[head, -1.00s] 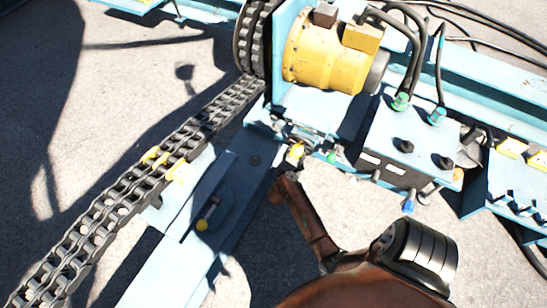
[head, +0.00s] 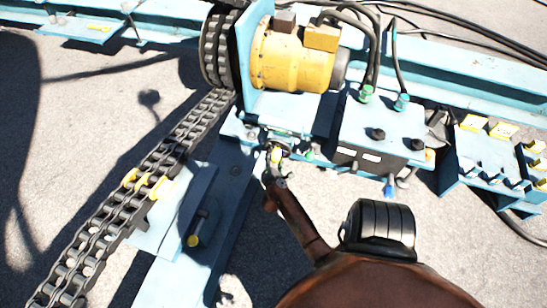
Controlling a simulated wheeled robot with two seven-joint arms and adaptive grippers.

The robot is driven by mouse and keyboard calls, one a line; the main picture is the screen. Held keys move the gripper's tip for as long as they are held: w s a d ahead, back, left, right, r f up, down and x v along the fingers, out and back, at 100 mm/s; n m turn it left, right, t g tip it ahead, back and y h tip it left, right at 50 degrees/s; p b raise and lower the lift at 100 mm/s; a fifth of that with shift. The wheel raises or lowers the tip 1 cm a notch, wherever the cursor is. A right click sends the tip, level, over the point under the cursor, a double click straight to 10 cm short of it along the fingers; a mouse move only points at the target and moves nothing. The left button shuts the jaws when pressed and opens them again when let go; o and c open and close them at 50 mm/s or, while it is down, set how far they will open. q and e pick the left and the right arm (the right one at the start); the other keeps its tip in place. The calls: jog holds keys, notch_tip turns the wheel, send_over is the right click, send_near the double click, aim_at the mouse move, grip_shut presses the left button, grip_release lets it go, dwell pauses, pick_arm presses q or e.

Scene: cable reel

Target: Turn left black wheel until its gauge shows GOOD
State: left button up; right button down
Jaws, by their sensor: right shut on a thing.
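My right gripper (head: 273,165) reaches up from the bottom on a brown arm. Two black knobs stand on the blue box to the right, a left one (head: 377,133) and a right one (head: 417,143). No gauge face can be read. My left gripper is not in view.
The yellow motor (head: 290,62) stands on a blue frame. A heavy chain (head: 160,160) runs from its sprocket to the lower left. Hoses (head: 372,50) enter the blue box (head: 388,112) from above. Bare ground lies at the left and lower right.

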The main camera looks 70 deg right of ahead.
aim_at(274, 153)
jog(key=shift+a, duration=0.1)
jog(key=c, duration=1.2)
grip_release()
notch_tip(274, 153, up, 9)
jog(key=shift+w, duration=0.15)
jog(key=shift+r, duration=0.5)
jog(key=shift+c, duration=0.2)
